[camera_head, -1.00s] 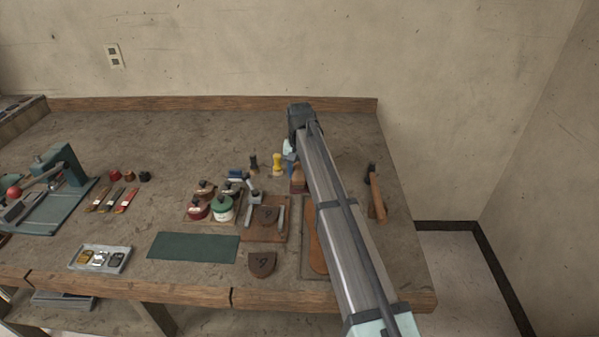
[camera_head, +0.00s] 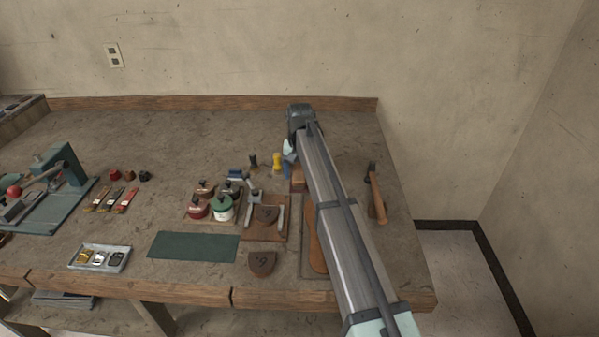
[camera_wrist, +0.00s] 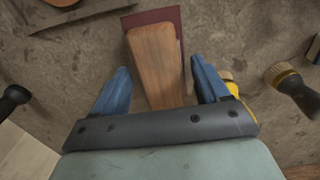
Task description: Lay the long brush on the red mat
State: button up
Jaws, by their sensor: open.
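The long brush shows as a plain wooden block (camera_wrist: 155,62) in the wrist view. It lies over the dark red mat (camera_wrist: 173,17), whose edge shows past its far end and right side. Its bristles are not visible. My gripper (camera_wrist: 159,78) is open, with one blue finger on each side of the brush's near end and visible gaps between. In the head view the brush (camera_head: 298,178) is a small brown patch beside my arm, with a blue finger at its left. My arm hides most of the mat there.
Yellow-handled (camera_head: 277,160) and dark (camera_head: 253,161) tools stand just left of my gripper. Jars (camera_head: 222,208) and a brown board (camera_head: 265,235) are nearer the front. A hammer (camera_head: 376,193) lies to the right. The bench behind my gripper is clear.

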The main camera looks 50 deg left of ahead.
aim_at(299, 171)
notch_tip(299, 171, up, 12)
dwell(0.6)
dwell(0.4)
